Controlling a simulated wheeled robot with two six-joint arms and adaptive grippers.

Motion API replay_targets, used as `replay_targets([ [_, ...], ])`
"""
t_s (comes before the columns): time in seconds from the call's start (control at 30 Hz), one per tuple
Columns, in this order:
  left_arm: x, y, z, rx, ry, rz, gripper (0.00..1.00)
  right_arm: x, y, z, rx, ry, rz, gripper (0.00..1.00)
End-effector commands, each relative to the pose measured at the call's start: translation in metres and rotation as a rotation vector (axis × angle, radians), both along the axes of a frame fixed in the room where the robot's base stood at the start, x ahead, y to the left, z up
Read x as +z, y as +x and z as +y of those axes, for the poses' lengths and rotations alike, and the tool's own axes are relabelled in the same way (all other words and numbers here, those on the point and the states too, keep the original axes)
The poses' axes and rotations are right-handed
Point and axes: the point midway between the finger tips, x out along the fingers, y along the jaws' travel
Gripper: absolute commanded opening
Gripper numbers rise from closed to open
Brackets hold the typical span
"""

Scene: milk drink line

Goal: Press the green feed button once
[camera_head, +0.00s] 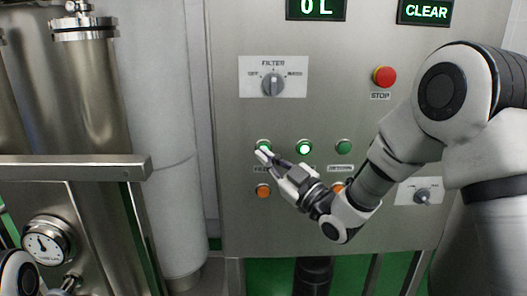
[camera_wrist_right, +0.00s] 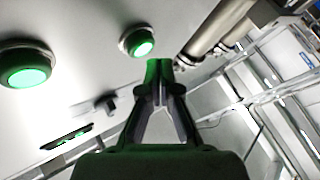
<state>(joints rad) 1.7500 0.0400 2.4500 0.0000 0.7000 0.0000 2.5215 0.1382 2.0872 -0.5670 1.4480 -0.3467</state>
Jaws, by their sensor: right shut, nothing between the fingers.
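The green feed button (camera_head: 264,145) is the left one in the row of green buttons on the steel panel. Its label below is partly covered by my right gripper (camera_head: 262,152). The right gripper is shut and empty, its tips at the lower edge of the button in the head view. In the right wrist view the shut fingertips (camera_wrist_right: 158,68) are close beside a glowing green button (camera_wrist_right: 138,42), which looks like the feed button. I cannot tell whether they touch. The left gripper is not clearly in view.
A lit green button (camera_head: 304,148) and another green button (camera_head: 344,146) are to the right. Orange buttons (camera_head: 263,190) lie below. A filter knob (camera_head: 273,84) and red stop button (camera_head: 384,76) are above. A steel tank (camera_head: 90,90) stands at left.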

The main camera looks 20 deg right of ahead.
Motion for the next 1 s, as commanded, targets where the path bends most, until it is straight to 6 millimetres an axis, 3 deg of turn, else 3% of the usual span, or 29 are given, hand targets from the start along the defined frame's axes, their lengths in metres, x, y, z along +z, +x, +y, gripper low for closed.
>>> replay_targets([
  [0.17, -0.001, 0.0, 0.0, 0.0, 0.0, 0.0, 0.4, -0.001, -0.002, 0.001, 0.0, 0.0, 0.0, 0.0],
  [0.67, -0.019, 0.0, 0.0, 0.0, 0.0, 0.0, 0.4, -0.001, -0.046, 0.013, 0.0, -0.001, 0.001, 0.0],
  [1.0, -0.018, 0.0, 0.0, 0.0, 0.0, 0.0, 0.4, 0.0, -0.048, 0.014, 0.0, 0.001, 0.001, 0.0],
])
